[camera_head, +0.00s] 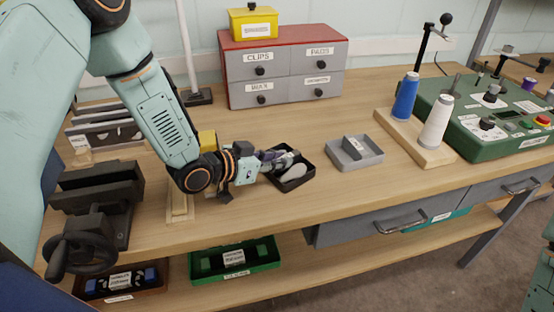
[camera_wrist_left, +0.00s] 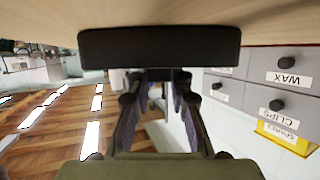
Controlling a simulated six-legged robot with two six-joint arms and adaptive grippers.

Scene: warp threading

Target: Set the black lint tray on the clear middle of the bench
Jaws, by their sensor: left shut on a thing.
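The black lint tray (camera_head: 312,172) is in the middle of the bench (camera_head: 240,212) in the head view, with a light grey oval thing (camera_head: 293,171) in it. My left gripper (camera_head: 276,159) reaches in from the left and is shut on the tray's near-left side. In the left wrist view, which is upside down, the tray (camera_wrist_left: 160,48) shows as a dark bar at the far end of the gripper's fingers (camera_wrist_left: 160,76). I cannot tell whether the tray touches the bench top or hangs just above it. My right gripper is not in view.
A grey tray (camera_head: 354,162) stands close to the right of the black tray. A wooden spool stand (camera_head: 418,149) and green machine (camera_head: 462,142) are further right. A drawer cabinet (camera_head: 284,97) stands behind, and a vise (camera_head: 95,200) is at left. The bench in front is clear.

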